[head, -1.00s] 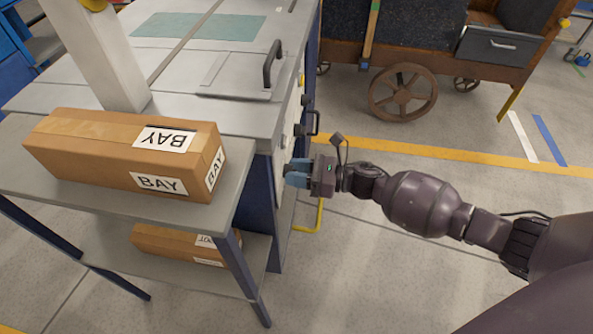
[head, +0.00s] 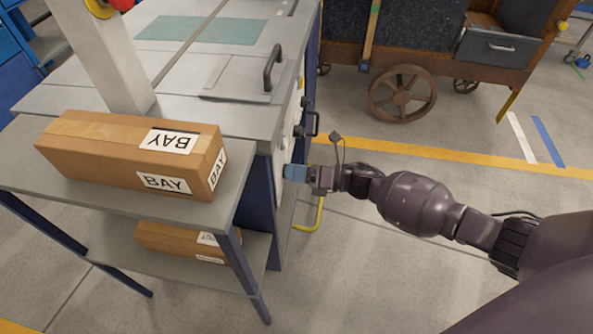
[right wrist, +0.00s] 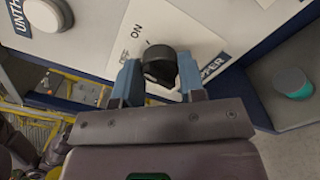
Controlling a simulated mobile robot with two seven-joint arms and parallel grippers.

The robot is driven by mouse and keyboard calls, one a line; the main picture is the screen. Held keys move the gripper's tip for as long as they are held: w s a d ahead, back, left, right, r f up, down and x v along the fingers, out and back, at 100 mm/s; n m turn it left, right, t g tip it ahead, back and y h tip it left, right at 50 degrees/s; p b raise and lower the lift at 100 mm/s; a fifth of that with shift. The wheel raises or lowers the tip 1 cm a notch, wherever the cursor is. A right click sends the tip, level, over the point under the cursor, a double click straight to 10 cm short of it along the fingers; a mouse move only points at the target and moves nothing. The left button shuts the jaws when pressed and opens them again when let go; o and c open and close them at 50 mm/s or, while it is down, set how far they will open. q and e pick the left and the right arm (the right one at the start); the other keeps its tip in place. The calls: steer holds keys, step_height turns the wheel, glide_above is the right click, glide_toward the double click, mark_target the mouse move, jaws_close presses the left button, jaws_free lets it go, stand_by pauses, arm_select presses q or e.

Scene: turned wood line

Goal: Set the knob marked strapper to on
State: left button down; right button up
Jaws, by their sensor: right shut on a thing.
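A black knob (right wrist: 160,64) stands on a white plate (right wrist: 196,44) in the right wrist view. The plate reads ON above the knob, with lettering partly covered to its left. A dark label (right wrist: 217,64) below right shows only the ending "PPER"; the rest is hidden by a finger. My right gripper (right wrist: 158,84) is shut on this knob, one blue finger on each side. In the head view my right gripper (head: 291,172) is at the side panel of the grey machine (head: 225,118), and the knob is hidden behind the fingers. My left gripper is not in view.
A cardboard box (head: 105,170) marked BAY lies on a grey side table (head: 25,165), with another box (head: 165,240) below. A black handle (head: 313,124) sticks out of the panel beyond my gripper.

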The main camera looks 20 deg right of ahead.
steer(key=shift+m, duration=1.2)
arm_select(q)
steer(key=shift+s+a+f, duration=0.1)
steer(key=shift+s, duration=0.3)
arm_select(e)
steer(key=shift+m, duration=0.7)
arm_select(q)
steer(key=shift+p, duration=0.3)
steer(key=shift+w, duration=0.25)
arm_select(e)
steer(key=o, duration=0.9)
arm_select(q)
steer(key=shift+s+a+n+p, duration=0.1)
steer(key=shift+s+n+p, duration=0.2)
steer(key=shift+p, duration=0.2)
arm_select(e)
steer(key=shift+v, duration=5.45)
